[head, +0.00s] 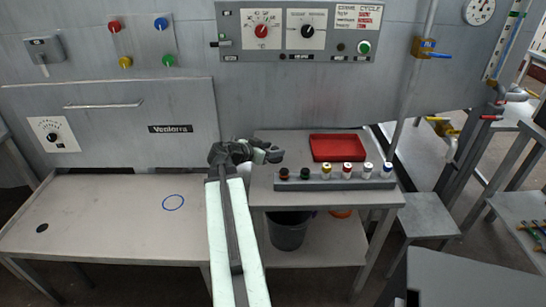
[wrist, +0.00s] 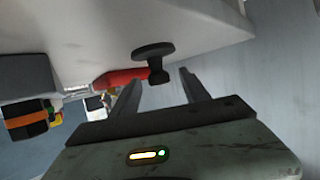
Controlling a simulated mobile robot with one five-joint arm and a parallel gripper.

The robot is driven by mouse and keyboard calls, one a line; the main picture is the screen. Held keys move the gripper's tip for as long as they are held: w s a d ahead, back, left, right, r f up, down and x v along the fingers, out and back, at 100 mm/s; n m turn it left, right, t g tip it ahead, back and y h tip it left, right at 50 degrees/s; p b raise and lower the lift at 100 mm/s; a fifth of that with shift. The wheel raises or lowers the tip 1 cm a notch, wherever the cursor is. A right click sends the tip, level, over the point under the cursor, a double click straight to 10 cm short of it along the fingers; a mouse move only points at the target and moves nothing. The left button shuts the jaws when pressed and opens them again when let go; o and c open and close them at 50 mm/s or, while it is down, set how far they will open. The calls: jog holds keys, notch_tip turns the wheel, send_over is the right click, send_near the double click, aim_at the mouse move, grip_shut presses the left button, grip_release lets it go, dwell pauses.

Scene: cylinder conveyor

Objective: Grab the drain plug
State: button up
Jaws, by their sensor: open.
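In the wrist view, a dark drain plug (wrist: 153,50), a round flat disc with a short knobbed stem, is against the pale table surface (wrist: 215,30). My gripper (wrist: 160,75) is open, and its two fingers point toward the plug. The stem lies in line with the gap, just beyond or level with the fingertips; the exact depth is hard to tell. In the head view, my gripper (head: 270,154) is at the left part of the small right-hand table (head: 260,190). I cannot make out the plug there; my gripper may hide it.
A red tray (head: 337,148) lies on the small table, also seen behind the plug in the wrist view (wrist: 120,77). A grey rack (head: 330,184) with several coloured-top cylinders runs along the front edge. A dark bucket (head: 288,232) stands below. The left table (head: 110,215) is mostly clear.

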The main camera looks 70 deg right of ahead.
jog(key=b+x, duration=0.1)
jog(key=x, duration=0.3)
jog(key=shift+s+d+f+b, duration=0.1)
jog(key=shift+d+f+b, duration=0.2)
jog(key=shift+b, duration=0.05)
jog(key=shift+a+r, duration=0.1)
grip_shut()
notch_tip(320, 180, up, 10)
jog(key=p, duration=1)
